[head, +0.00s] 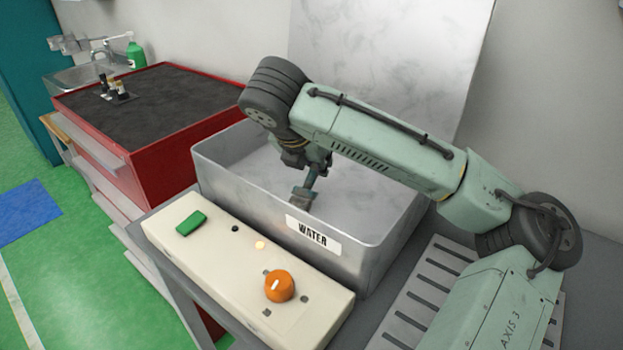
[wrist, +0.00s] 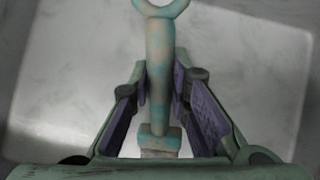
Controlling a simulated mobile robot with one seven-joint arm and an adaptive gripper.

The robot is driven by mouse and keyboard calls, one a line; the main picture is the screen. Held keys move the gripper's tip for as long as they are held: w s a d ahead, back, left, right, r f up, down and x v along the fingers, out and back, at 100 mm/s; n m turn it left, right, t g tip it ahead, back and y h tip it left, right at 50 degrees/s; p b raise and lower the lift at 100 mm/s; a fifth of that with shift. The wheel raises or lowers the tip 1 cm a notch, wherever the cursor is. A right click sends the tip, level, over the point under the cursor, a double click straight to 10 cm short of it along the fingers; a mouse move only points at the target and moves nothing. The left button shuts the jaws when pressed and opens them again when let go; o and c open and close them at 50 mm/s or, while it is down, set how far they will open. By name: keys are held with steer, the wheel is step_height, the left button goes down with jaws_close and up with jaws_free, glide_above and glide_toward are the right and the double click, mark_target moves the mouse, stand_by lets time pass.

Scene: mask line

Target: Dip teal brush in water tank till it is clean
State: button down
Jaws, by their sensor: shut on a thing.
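The water tank (head: 225,175) is a grey metal box with a "WATER" label on its front wall. My gripper (head: 312,180) points down over it, near the front wall. In the wrist view my gripper (wrist: 160,100) has its purple pads on both sides of the brush (wrist: 160,60), shut on its handle. The handle is blotched teal and beige, with a ring at one end and a pale head at the other. In the head view the brush (head: 303,198) hangs below my gripper, its head low behind the label. I cannot tell whether it touches water.
A red cabinet (head: 160,165) with a dark top is at left. A slatted rack (head: 425,290) lies at right.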

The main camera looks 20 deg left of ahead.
steer(key=shift+r+p, duration=2.4)
steer(key=shift+r, duration=0.3)
step_height(320, 180, up, 10)
steer(key=shift+r, duration=0.15)
stand_by(0.9)
step_height(320, 180, up, 4)
stand_by(0.4)
stand_by(0.8)
step_height(320, 180, down, 7)
steer(key=b, duration=0.7)
steer(key=shift+f, duration=0.25)
stand_by(0.4)
